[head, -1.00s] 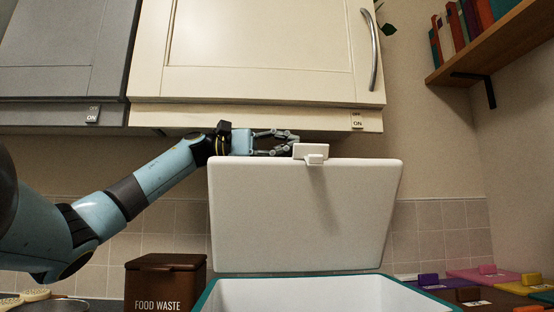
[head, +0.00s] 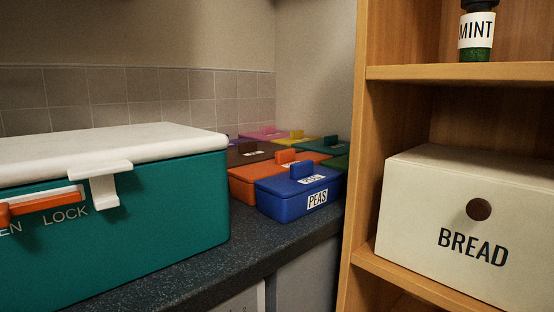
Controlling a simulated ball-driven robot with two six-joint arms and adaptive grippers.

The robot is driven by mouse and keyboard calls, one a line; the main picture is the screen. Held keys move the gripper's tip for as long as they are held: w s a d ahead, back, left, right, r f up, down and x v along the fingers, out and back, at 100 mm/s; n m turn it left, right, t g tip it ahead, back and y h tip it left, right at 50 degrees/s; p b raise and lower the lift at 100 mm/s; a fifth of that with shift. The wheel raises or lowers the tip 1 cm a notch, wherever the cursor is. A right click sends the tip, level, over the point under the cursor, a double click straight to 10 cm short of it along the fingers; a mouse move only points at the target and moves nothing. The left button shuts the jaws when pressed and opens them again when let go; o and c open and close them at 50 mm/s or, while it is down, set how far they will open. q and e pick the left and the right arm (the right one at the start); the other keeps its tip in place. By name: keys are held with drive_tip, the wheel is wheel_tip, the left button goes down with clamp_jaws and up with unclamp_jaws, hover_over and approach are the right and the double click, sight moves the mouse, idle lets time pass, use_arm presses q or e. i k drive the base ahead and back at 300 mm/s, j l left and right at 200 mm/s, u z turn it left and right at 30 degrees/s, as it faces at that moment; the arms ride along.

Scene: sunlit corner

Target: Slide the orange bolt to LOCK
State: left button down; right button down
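A teal box (head: 150,245) with a white lid (head: 120,142) stands on the dark counter at the left. Its lid lies shut. A white latch (head: 105,185) hangs from the lid's front edge over the front wall. The orange bolt (head: 52,201) lies along a white strip on the front wall. Its orange knob (head: 3,214) is at the left picture edge, above a cut-off word ending in EN. The word LOCK stands below the bolt's right part, left of the latch. The bolt's left end is out of view. Neither gripper is in view.
Lidded coloured boxes, including a blue PEAS box (head: 298,193) and an orange box (head: 255,183), stand behind and right of the teal box. A wooden shelf (head: 455,72) at the right holds a BREAD box (head: 410,215) and a MINT jar (head: 478,30). The counter's front strip (head: 225,275) is clear.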

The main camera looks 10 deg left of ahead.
sight(8, 210)
drive_tip(key=k+l, duration=0.25)
drive_tip(key=l, duration=0.15)
drive_tip(key=k+l, duration=0.25)
drive_tip(key=l, duration=0.15)
drive_tip(key=k+l, duration=0.55)
drive_tip(key=l, duration=0.25)
